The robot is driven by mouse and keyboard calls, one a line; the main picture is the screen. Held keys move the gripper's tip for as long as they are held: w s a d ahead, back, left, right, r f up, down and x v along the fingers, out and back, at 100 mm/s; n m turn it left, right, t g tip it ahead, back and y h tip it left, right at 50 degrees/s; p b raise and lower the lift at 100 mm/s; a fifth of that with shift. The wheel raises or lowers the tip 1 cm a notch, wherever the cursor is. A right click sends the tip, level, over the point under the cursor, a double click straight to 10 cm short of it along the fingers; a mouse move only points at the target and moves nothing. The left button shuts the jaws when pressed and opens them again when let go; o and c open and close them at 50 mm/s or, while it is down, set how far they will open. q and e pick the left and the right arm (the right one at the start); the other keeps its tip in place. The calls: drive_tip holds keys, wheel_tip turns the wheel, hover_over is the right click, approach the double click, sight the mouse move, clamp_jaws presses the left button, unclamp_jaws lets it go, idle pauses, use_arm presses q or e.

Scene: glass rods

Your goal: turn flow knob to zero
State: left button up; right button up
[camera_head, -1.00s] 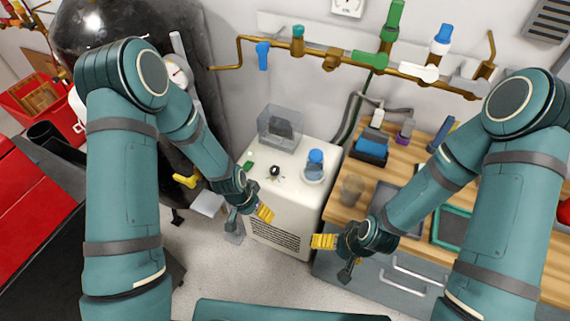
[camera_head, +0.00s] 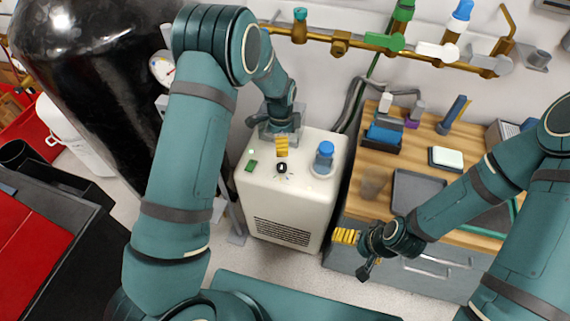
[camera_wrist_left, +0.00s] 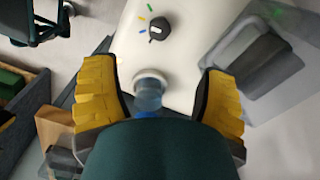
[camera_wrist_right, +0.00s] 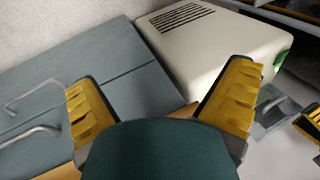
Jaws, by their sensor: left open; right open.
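The flow knob is a small black knob (camera_head: 281,168) with coloured marks around it, on top of a white machine (camera_head: 316,206). In the left wrist view the knob (camera_wrist_left: 159,28) shows beyond and between the fingers, with a white pointer line and green, yellow and blue marks. My left gripper (camera_head: 281,146) is just above and behind the knob in the head view; in the left wrist view its yellow fingers (camera_wrist_left: 160,95) are spread and hold nothing. My right gripper (camera_head: 345,236) is open and empty, in front of the wooden counter; its fingers (camera_wrist_right: 160,100) are wide apart.
A blue-capped bottle (camera_head: 323,157) stands right of the knob, and a green switch (camera_head: 251,165) is left of it. A clear box sits behind, partly hidden by my left arm. A glass beaker (camera_head: 373,186) and a dark tray (camera_head: 418,190) are on the counter.

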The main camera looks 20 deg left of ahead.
sight(281, 166)
use_arm(q)
wheel_tip(281, 166, down, 14)
drive_tip(key=shift+r+b, duration=0.15)
drive_tip(key=shift+b, duration=0.95)
drive_tip(key=c, duration=1.2)
